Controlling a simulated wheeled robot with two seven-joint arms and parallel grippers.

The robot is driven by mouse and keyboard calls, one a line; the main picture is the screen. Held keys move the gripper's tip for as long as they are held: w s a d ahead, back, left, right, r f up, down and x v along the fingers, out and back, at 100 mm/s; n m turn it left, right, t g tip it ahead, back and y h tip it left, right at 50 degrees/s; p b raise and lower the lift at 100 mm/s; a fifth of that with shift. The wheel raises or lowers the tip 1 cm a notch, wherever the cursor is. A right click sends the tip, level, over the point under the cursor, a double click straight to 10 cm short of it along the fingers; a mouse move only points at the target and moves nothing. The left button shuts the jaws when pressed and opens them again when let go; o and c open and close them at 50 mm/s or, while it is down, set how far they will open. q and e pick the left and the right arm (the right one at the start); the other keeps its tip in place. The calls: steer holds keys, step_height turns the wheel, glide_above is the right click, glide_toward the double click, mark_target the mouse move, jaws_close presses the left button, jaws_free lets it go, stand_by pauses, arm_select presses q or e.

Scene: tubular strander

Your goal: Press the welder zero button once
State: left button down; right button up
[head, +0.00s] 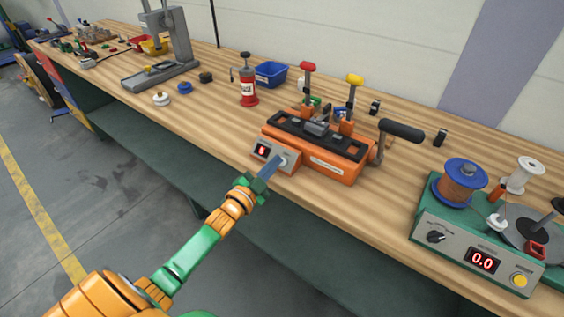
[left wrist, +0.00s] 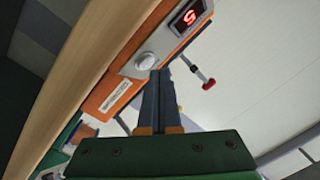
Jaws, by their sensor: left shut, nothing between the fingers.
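The orange welder (head: 322,160) stands on the bench, with a grey front panel and a small red display (head: 262,150) showing a digit. In the left wrist view the display (left wrist: 187,18) is at the top and a round whitish button or knob (left wrist: 145,61) is on the same panel. My left gripper (head: 281,161) is shut and empty, its fingertips at the panel right of the display. In the left wrist view the fingertips (left wrist: 160,73) are just beside the round button; I cannot tell whether they touch it. My right gripper is not in view.
Two clamps with red (head: 308,66) and yellow (head: 355,79) knobs rise behind the welder, and a black-handled lever (head: 400,130) is at its right. A green box with a 0.0 display (head: 482,261) and spools is at the right.

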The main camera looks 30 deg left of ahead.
arm_select(q)
steer(key=shift+w+f, duration=0.2)
steer(key=shift+w+f+b, duration=0.25)
steer(key=shift+f+b, duration=0.05)
steer(key=shift+b, duration=0.2)
stand_by(0.5)
steer(key=shift+r, duration=0.1)
steer(key=shift+s+r+p, duration=0.35)
steer(key=shift+r+p, duration=0.1)
steer(key=shift+p, duration=0.45)
steer(key=shift+s+r, duration=0.1)
steer(key=shift+s, duration=0.05)
